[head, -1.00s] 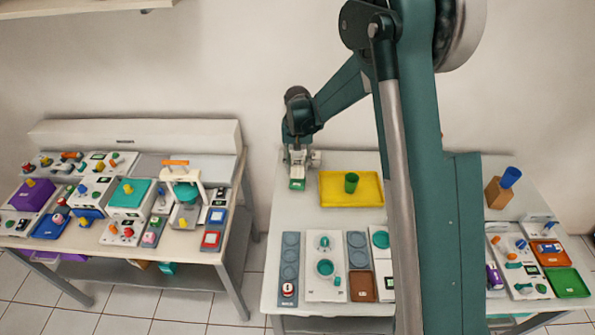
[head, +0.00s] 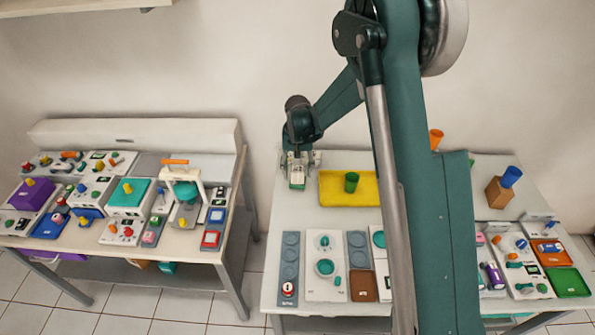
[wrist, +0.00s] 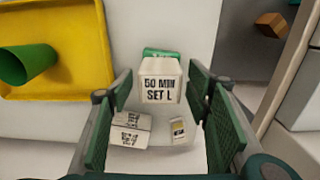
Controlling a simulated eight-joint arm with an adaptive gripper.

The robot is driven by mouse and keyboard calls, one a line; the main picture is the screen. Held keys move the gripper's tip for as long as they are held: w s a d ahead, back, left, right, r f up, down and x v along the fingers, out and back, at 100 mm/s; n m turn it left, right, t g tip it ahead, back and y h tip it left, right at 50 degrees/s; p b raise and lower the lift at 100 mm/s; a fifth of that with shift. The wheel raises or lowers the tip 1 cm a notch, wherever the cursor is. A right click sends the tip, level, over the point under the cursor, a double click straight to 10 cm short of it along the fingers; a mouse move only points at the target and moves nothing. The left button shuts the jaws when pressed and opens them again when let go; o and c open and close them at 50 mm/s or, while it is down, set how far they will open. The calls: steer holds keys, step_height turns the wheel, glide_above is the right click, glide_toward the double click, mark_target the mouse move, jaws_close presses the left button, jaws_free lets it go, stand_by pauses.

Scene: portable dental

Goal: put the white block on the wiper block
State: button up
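A white block (wrist: 160,82) lettered "50 MIN SET L" stands between my finger pads in the wrist view, with visible gaps to both pads. In the head view the white block (head: 297,177) sits at the left of the right-hand table. A green piece (wrist: 161,53) shows just past its edge; it looks to be beneath the white block, but the contact is hidden. I cannot tell for sure whether it is the wiper block. My gripper (head: 299,162) is open around the white block; its spread pads also show in the wrist view (wrist: 162,90).
A yellow tray (head: 334,198) with a green cup (head: 351,182) is close to the right of my gripper. Two small white labelled pieces (wrist: 130,127) (wrist: 178,130) lie near the block. Grey and white panels (head: 289,262) fill the table's front. My arm hides part of the table.

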mark_target(299, 169)
steer(key=shift+r, duration=0.15)
step_height(299, 169, up, 12)
steer(key=shift+p, duration=0.3)
stand_by(0.7)
steer(key=shift+r, duration=0.1)
stand_by(0.6)
steer(key=s+d+r+t, duration=0.3)
steer(key=s+d+r, duration=1.2)
steer(key=s+r, duration=0.35)
steer(key=s+d+t, duration=0.2)
steer(key=s+d, duration=0.3)
steer(key=s, duration=0.6)
steer(key=s+d+t, duration=0.2)
steer(key=s+d, duration=0.3)
steer(key=s, duration=0.6)
steer(key=shift+r, duration=0.25)
